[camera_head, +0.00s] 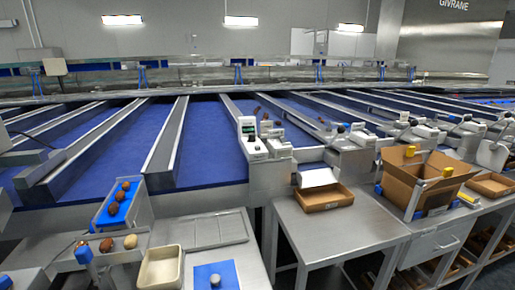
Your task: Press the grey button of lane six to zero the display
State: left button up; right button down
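A white control unit (247,127) with a small lit greenish display stands at the front end of the lanes, near the middle of the view. Small dark spots below its display may be buttons, but a grey button cannot be made out. More white units (356,137) stand at lane ends to the right. No lane numbers are readable, so I cannot tell which lane is six. Neither of my grippers is in view.
Right of the unit, a steel table (350,225) holds a shallow brown box (328,204); an open carton (401,180) stands beyond.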

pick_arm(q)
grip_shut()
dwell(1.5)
